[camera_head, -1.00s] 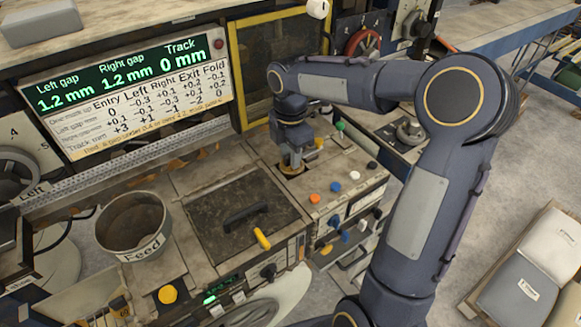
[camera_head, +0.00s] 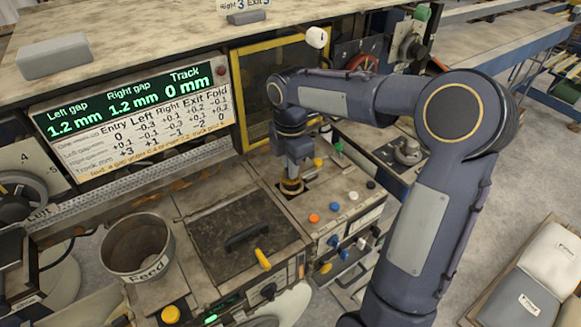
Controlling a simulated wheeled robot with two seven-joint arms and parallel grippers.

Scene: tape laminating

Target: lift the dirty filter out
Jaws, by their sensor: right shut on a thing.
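My right gripper (camera_head: 291,176) points straight down over the machine's worktop. Below and beside the filter is a dark square opening (camera_head: 303,196) in the worktop. The filter appears at or just above this opening; how far clear of it I cannot tell. The fingers hide most of the filter's top. My left gripper is not in view.
Coloured knobs (camera_head: 314,218) stand right in front of the opening. A dark hatch with a black handle (camera_head: 246,237) and a yellow lever (camera_head: 262,259) lies to the left. The Feed bin (camera_head: 137,249) is farther left. A yellow-framed window (camera_head: 272,86) stands behind.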

